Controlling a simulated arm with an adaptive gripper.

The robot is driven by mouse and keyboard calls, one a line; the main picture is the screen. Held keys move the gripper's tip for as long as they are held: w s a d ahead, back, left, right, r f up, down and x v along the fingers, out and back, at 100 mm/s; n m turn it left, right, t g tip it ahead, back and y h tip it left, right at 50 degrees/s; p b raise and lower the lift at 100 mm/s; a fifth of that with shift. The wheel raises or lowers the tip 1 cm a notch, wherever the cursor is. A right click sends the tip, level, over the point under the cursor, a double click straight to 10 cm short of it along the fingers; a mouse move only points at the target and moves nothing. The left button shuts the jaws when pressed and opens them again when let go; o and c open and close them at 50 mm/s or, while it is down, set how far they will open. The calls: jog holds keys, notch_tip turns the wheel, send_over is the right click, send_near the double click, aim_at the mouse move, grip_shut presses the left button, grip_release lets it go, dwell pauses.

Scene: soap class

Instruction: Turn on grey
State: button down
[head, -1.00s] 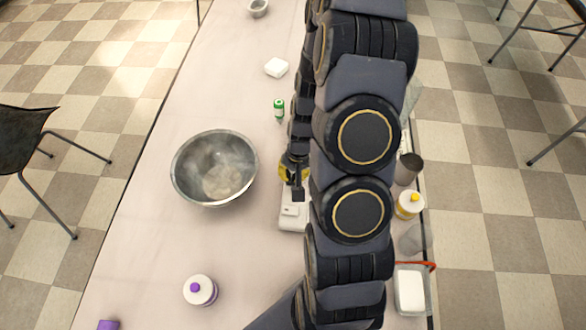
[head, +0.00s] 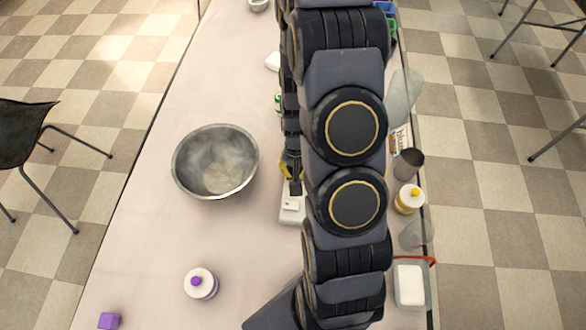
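A small pale box-shaped device (head: 292,209) lies on the table right of the bowl, with a small raised part on its top that may be a switch. Its right side is hidden behind my arm. My gripper (head: 296,187) is dark and points down at the far end of this device. I cannot tell if it touches it, and its fingers are too small and covered to tell open from shut. A large grey metal bowl (head: 188,190) stands left of it, with a pale haze and a light patch inside.
A white bottle with a purple top (head: 201,284) and a purple cube (head: 109,321) are near the front left. A yellow-topped bottle (head: 409,199), a grey cup (head: 408,163) and a clear box with a white block (head: 409,285) line the right edge.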

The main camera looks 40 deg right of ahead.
jog(key=shift+s+d+r, duration=0.1)
jog(key=shift+s+d, duration=0.35)
notch_tip(320, 180, up, 14)
jog(key=w+a, duration=0.1)
jog(key=shift+a, duration=0.15)
dwell(0.4)
jog(key=shift+w, duration=0.1)
dwell(0.4)
